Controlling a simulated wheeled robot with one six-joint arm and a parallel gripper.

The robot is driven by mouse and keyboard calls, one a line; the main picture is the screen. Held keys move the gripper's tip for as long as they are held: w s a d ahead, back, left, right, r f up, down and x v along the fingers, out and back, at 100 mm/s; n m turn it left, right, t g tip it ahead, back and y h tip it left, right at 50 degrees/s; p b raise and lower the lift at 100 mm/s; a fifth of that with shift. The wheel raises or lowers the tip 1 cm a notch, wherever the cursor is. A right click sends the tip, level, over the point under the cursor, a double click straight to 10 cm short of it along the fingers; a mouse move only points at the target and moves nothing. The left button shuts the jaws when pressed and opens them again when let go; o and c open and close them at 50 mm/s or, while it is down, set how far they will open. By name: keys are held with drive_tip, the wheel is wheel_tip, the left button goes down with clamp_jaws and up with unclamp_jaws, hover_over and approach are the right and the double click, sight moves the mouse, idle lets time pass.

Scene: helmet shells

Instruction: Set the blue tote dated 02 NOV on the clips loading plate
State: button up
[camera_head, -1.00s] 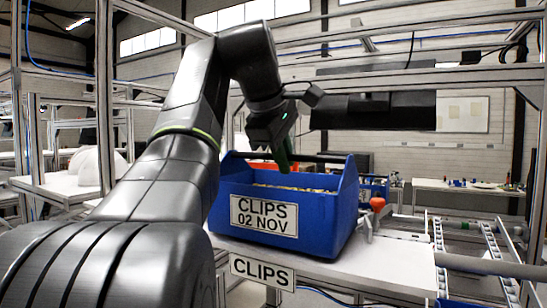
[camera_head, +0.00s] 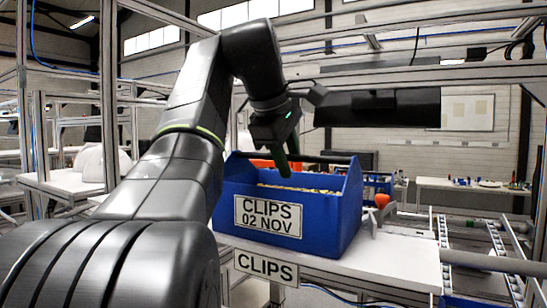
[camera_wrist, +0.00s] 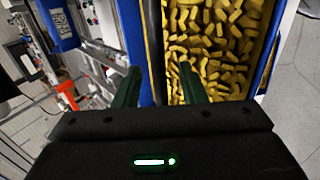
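The blue tote (camera_head: 335,225) has a white label reading CLIPS 02 NOV and holds many yellow clips. It stands upright on the white loading plate (camera_head: 395,262), whose front edge carries a CLIPS sign (camera_head: 266,267). My gripper (camera_head: 288,165) is over the tote at its dark handle bar. In the wrist view, the green fingers of my gripper (camera_wrist: 158,88) stand apart, one on each side of the handle bar (camera_wrist: 152,40), with gaps showing. The yellow clips (camera_wrist: 215,50) lie to the right of the bar. The tote's left end is partly hidden behind my arm.
Another blue tote (camera_wrist: 57,25) with a white label shows at the wrist view's upper left. An orange knob (camera_head: 381,201) stands right of the tote. A roller conveyor (camera_head: 480,262) lies to the right. Metal frame bars (camera_head: 420,77) cross behind and above my arm.

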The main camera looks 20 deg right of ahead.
drive_tip(key=p+v, duration=0.3)
drive_tip(key=v, duration=0.8)
drive_tip(key=shift+s+r, duration=0.15)
drive_tip(key=shift+r, duration=0.2)
drive_tip(key=shift+a+f, duration=0.1)
drive_tip(key=b+x, duration=0.3)
drive_tip(key=x, duration=0.9)
drive_tip(key=shift+r, duration=0.3)
drive_tip(key=shift+a, duration=0.1)
